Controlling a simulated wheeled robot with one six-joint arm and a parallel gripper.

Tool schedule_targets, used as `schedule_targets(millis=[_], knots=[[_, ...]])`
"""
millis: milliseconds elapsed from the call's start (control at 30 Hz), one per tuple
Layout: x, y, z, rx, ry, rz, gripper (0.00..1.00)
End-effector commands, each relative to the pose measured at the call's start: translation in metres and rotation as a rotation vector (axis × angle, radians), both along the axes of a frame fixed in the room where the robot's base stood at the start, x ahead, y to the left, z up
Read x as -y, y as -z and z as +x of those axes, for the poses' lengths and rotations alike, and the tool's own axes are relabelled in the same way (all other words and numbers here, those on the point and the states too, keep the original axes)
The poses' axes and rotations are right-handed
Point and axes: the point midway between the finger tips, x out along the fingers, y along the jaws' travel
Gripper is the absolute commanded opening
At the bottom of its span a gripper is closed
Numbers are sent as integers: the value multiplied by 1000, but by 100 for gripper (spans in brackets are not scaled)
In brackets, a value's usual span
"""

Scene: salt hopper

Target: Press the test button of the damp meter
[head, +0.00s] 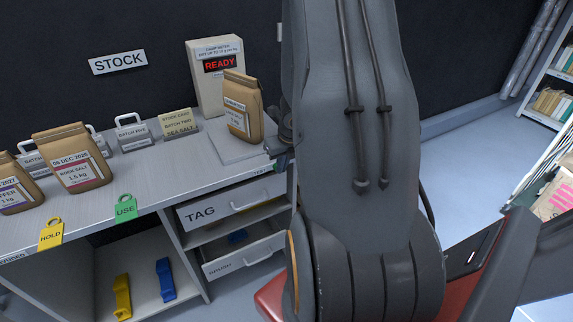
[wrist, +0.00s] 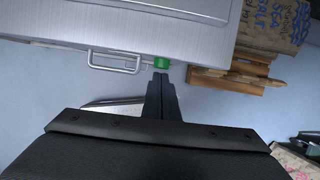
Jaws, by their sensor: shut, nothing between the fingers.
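The damp meter (head: 207,92) stands at the back of the bench in the head view, its display showing READY in red. A paper bag (head: 243,108) stands on the meter's flat plate (head: 228,149). A green button (wrist: 161,63) sits at the bench's front edge in the wrist view. My gripper (wrist: 161,76) is shut and empty, with its tips right at the button. I cannot tell if they touch it. In the head view my arm hides most of the gripper.

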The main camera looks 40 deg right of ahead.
Motion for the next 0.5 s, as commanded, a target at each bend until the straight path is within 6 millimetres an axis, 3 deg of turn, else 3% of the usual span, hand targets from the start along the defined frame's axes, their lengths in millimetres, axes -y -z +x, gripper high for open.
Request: schedule_targets(millis=[500], knots=[[5,0,23,3,-1,-1,0]])
